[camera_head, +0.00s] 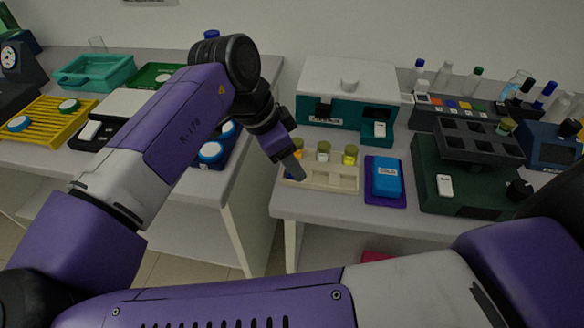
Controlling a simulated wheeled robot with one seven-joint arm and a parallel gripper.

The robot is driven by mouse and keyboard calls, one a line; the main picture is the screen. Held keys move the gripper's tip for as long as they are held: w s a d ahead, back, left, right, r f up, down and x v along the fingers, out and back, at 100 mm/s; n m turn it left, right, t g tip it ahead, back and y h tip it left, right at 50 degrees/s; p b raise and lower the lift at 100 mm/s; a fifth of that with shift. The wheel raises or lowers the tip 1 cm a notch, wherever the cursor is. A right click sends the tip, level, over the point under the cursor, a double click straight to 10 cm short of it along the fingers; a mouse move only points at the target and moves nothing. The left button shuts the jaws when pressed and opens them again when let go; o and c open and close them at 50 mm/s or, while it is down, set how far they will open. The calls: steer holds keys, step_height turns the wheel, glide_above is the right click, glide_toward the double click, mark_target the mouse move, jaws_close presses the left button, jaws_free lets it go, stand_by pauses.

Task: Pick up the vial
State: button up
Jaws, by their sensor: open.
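Several vials with olive or yellowish contents stand in the cream rack (335,182) at the front of the right bench. One vial (350,154) is at the right, one (323,151) is in the middle, and one (297,147) is at the left beside my gripper. My gripper (295,170) points down over the rack's left end, close to the left vial. Only one finger shows clearly. My wrist partly hides the left vial, and I cannot tell whether they touch.
A blue box (386,177) on a purple mat is right of the rack. A teal and white machine (346,100) stands behind it. A dark green device (460,185) is further right. A gap separates the two benches.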

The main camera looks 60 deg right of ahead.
steer(key=shift+s+d+f, duration=0.1)
steer(key=shift+d+f, duration=0.1)
steer(key=shift+f, duration=0.4)
jaws_close()
